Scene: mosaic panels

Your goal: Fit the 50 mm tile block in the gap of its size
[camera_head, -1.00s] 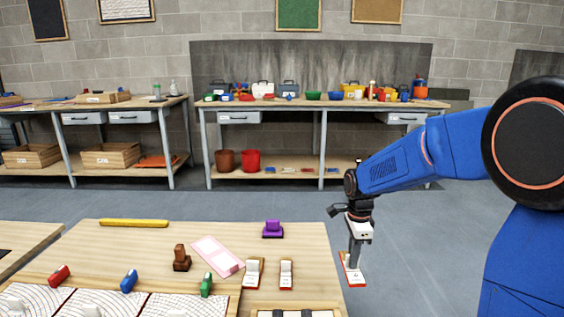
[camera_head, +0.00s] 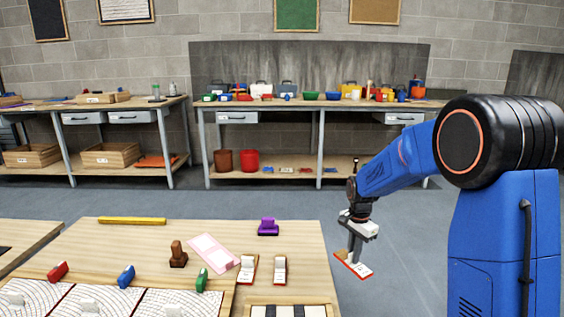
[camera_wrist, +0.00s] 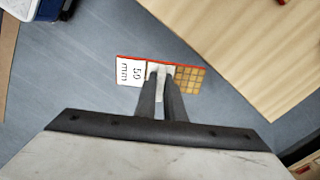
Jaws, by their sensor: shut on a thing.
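My gripper (camera_head: 355,255) is shut on the 50 mm tile block (camera_head: 345,262), a flat piece with a red-orange edge. The block hangs just off the right side of the near table, over the floor. In the wrist view, my gripper (camera_wrist: 162,80) pinches the middle of the block (camera_wrist: 188,80); its white end reads "50 mm" and its other end has tan squares. A framed panel (camera_head: 270,312) with dark and light strips lies at the table's front edge, cut off by the picture, so its gaps cannot be sized.
Two similar tile blocks (camera_head: 248,268) (camera_head: 280,270) stand on the near table (camera_head: 300,240). A pink-white slab (camera_head: 213,252), a brown stamp-like piece (camera_head: 178,254), a purple one (camera_head: 268,227) and a yellow bar (camera_head: 132,220) lie behind. Patterned panels (camera_head: 80,305) fill the front left.

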